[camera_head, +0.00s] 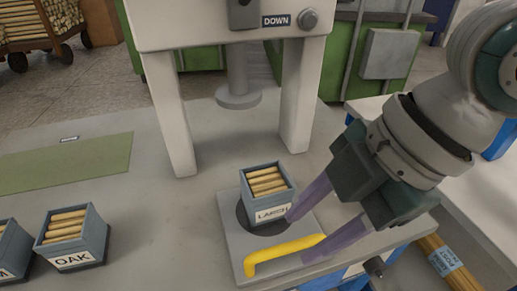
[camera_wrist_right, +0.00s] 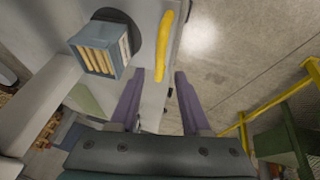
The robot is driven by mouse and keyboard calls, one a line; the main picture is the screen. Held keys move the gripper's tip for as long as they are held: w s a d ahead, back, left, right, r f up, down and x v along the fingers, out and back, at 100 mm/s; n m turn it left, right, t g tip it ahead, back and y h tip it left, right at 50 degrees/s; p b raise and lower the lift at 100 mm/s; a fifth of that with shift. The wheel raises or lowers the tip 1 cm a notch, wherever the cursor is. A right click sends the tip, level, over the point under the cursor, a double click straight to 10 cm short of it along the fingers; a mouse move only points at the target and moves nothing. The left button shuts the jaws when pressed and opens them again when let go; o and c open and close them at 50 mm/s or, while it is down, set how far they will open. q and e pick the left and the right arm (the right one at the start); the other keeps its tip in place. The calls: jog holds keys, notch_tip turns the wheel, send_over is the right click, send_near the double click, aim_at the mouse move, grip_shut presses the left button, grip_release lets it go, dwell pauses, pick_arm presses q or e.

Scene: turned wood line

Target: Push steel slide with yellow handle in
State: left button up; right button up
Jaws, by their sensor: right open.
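The steel slide (camera_head: 232,232) is a flat grey plate at the front edge of the table, in front of the press. Its yellow handle (camera_head: 285,254) runs along its front side, and the handle also shows in the right wrist view (camera_wrist_right: 174,40). A blue-grey box of wooden sticks labelled LARCH (camera_head: 262,198) stands on the slide over a dark round patch. My right gripper (camera_head: 308,231) is open, its purple fingers near the right end of the handle. In the right wrist view, the handle's end lies ahead of the fingers, between them. I cannot tell whether they touch it. My left gripper is not in view.
The white press (camera_head: 230,25) has two legs (camera_head: 176,125) and a round ram (camera_head: 239,96) raised behind the slide. A DOWN label (camera_head: 276,21) sits beside a knob. A box labelled OAK (camera_head: 72,240) and another box stand at left, near a green mat (camera_head: 66,163).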

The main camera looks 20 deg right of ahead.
aim_at(286, 247)
jog(key=shift+x, duration=1.8)
jog(key=shift+c, duration=0.2)
grip_shut()
